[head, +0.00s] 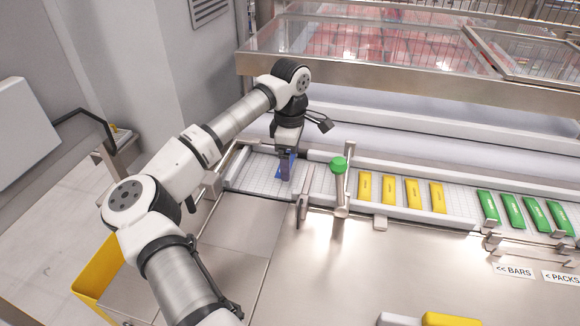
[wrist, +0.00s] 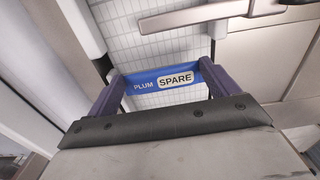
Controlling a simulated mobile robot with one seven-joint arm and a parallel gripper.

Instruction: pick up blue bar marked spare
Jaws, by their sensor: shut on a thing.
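The blue bar (wrist: 144,84) shows in the wrist view with the words PLUM and SPARE on it. My gripper (wrist: 160,80) has its two purple fingers at the two ends of the bar and is shut on it. In the head view the bar (head: 286,164) shows as a blue patch at my gripper (head: 285,172), partly hidden by the fingers. The bar is over the white gridded belt (head: 252,172) at the left end of the line. I cannot tell whether it touches the belt.
A post with a green knob (head: 339,164) stands just right of my gripper. Beyond it lie several yellow bars (head: 388,190) and several green bars (head: 508,212). A metal rail (wrist: 212,12) crosses near the bar. The steel table (head: 370,270) in front is mostly clear.

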